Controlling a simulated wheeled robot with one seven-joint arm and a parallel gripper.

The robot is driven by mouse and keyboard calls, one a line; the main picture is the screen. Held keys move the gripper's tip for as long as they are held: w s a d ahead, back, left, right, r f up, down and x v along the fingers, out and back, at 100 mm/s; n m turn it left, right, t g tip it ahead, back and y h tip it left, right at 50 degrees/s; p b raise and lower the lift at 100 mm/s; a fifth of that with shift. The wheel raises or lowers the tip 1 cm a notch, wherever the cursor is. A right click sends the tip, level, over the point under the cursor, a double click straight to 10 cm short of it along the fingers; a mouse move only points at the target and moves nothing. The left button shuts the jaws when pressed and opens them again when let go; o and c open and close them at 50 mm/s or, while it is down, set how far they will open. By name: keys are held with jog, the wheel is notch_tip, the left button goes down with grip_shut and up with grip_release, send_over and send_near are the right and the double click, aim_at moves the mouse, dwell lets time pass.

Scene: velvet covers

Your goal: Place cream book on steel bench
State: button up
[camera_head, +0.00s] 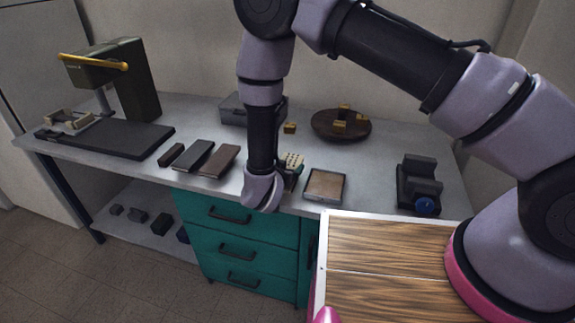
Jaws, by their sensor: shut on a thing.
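The steel bench (330,160) has a pale grey top above teal drawers. My gripper (270,196) is at the low end of my arm, over the bench's front edge near the middle. My wrist covers most of it, so its fingertips are hidden. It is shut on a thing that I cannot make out. I see no cream book clearly. Just right of my wrist is a small cream block with dark dots (292,160), on or against something dark and teal; I cannot tell what it is.
Dark and brown books (221,162) lie left of my wrist. A shallow tray (325,185) lies right of it. A grey box (234,108) and round brown board (335,126) stand behind. A dark device (419,184) is at right, a press (125,85) at left. Bare bench shows between them.

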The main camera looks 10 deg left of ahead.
jog(key=o, duration=1.2)
jog(key=shift+o, duration=0.2)
jog(key=shift+r, duration=0.1)
jog(key=r+v, duration=0.1)
jog(key=v, duration=1.1)
jog(key=w+d+r+m+g+h, duration=0.2)
jog(key=w+d+r+g+h, duration=0.15)
jog(key=d+r, duration=0.7)
jog(key=w+d+r+m+g+h, duration=0.25)
jog(key=w+d+r+g, duration=0.2)
jog(key=d+r, duration=0.65)
jog(key=s+d+r+n+t+y, duration=0.1)
jog(key=s+d+r+y, duration=0.4)
jog(key=d+r, duration=0.2)
jog(key=s+d+r+n+t+y, duration=0.1)
jog(key=s+d+r+y, duration=0.3)
jog(key=r, duration=0.7)
jog(key=s+d, duration=0.2)
jog(key=d, duration=0.2)
jog(key=shift+s+d+r+y, duration=0.2)
jog(key=shift+r+y, duration=0.1)
jog(key=shift+y, duration=0.1)
